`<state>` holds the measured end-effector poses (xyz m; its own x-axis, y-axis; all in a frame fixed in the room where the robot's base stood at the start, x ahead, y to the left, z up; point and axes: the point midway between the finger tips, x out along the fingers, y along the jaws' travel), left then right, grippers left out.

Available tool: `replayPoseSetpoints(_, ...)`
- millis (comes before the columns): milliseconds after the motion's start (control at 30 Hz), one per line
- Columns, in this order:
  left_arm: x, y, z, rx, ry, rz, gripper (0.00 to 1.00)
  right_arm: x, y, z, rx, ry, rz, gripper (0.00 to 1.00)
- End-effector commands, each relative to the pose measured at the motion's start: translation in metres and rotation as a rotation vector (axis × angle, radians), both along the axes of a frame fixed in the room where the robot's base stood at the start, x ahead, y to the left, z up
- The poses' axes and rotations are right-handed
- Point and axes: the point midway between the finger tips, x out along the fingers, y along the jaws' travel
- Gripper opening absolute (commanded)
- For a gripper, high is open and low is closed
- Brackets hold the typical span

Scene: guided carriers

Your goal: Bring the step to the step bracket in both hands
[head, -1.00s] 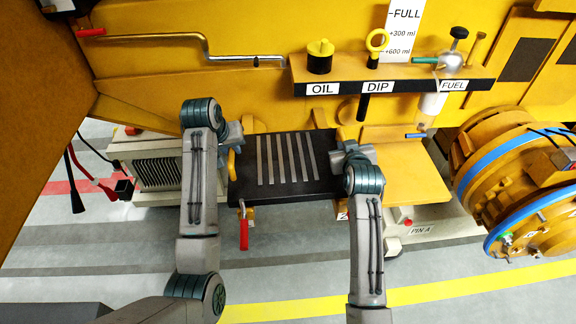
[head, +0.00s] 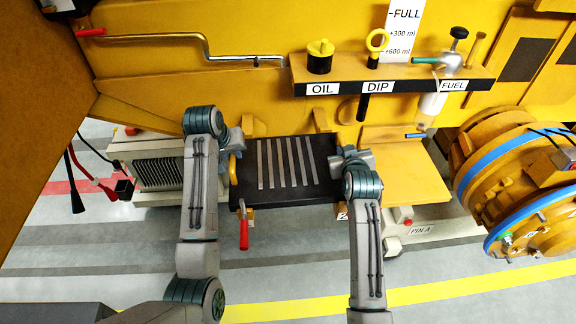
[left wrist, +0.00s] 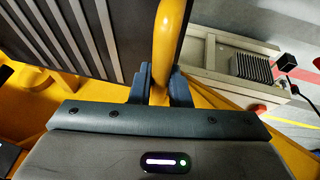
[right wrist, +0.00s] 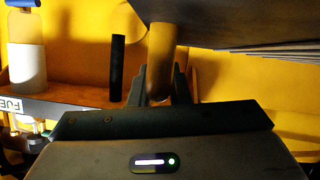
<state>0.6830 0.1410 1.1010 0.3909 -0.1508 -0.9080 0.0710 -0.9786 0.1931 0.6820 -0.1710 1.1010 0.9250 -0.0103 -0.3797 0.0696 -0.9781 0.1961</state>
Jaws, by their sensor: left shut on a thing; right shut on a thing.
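The step (head: 305,185) is a black plate with several pale grip strips, in front of the yellow machine side in the head view. My left gripper (head: 236,150) is at its left end, shut on a yellow handle (left wrist: 172,40), which shows in the left wrist view beside the striped plate (left wrist: 85,30). My right gripper (head: 345,163) is at its right end, shut on a yellow handle (right wrist: 161,50) in the right wrist view. Yellow bracket tabs (head: 320,118) stand on the machine just behind the step. Whether the step touches them cannot be told.
A black-edged shelf (head: 400,85) with OIL, DIP and FUEL labels is above right. A red-handled pin (head: 243,232) hangs at the front left. A yellow platform (head: 410,172) is right, a ribbed unit (head: 160,172) left. A blue-banded drum (head: 515,170) stands far right.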

Motion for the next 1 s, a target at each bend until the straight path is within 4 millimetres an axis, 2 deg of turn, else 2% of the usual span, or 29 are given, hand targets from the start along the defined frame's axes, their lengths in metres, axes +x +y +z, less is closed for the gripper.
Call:
replayPoseSetpoints(67,0.0002,-0.0056,0.0046,-0.013,-0.004,-0.008,0.0,0.0018,0.0025,0.0074,0.011,-0.014,0.001,0.0)
replayPoseSetpoints(100,0.0002,-0.0056,0.0046,-0.013,-0.004,-0.008,0.18,0.0017,0.0025,0.0073,0.011,-0.014,0.001,0.0)
replayPoseSetpoints(200,0.0002,-0.0049,0.0042,-0.011,-0.003,-0.006,0.38,0.0017,0.0024,0.0072,0.011,-0.014,0.001,0.0)
replayPoseSetpoints(233,0.0001,-0.0044,0.004,-0.01,-0.003,-0.006,0.42,0.0016,0.0022,0.0071,0.011,-0.014,0.0,0.0)
replayPoseSetpoints(433,-0.0001,-0.0025,0.0025,-0.006,-0.001,-0.004,0.42,0.0014,0.0012,0.0069,0.006,-0.013,0.0,0.0)
replayPoseSetpoints(467,-0.002,-0.002,-0.0036,-0.004,0.01,-0.003,0.42,-0.0002,0.0014,-0.0009,0.005,0.002,0.001,0.22)
replayPoseSetpoints(567,-0.0016,-0.0016,-0.003,-0.003,0.008,-0.003,0.42,-0.0003,0.0013,-0.001,0.005,0.002,0.001,0.42)
replayPoseSetpoints(1000,-0.0005,-0.0008,-0.0006,-0.002,0.003,-0.001,0.42,-0.0003,0.0008,-0.0008,0.003,0.002,0.0,0.42)
